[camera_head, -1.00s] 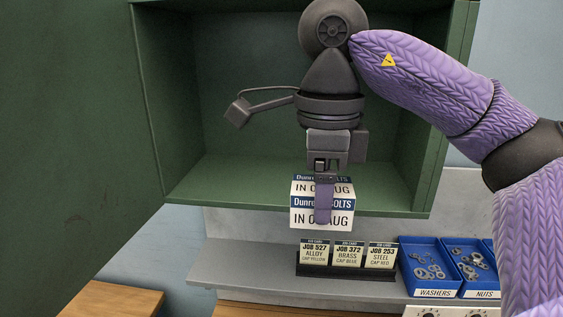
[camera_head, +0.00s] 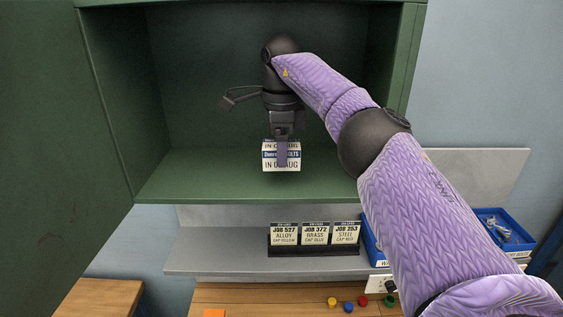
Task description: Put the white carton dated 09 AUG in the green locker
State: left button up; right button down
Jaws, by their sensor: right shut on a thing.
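My right gripper (camera_head: 283,152) is shut on a white carton (camera_head: 269,164) with a dark blue band, reaching in from the right. The carton's label reads "IN 0… AUG"; a finger covers part of the date. The green locker (camera_head: 230,183) stands open, and the carton is inside its opening, over the green floor and behind the front edge. I cannot tell whether the carton touches the floor. My left gripper is not in view.
The locker's open door (camera_head: 50,150) fills the left. Below, job cards (camera_head: 314,234) stand on a grey shelf (camera_head: 215,252), with blue bins (camera_head: 503,228) to the right, partly hidden by my arm. Coloured caps (camera_head: 348,305) lie on the wooden top. The locker floor beside the carton is clear.

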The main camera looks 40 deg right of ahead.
notch_tip(320, 180, down, 4)
jog(key=shift+d+r+p, duration=0.1)
jog(key=shift+r+p, duration=0.05)
jog(key=shift+p, duration=0.6)
jog(key=shift+w+f, duration=0.15)
jog(key=shift+f, duration=0.2)
grip_release()
jog(key=shift+f, duration=0.15)
notch_tip(320, 180, up, 8)
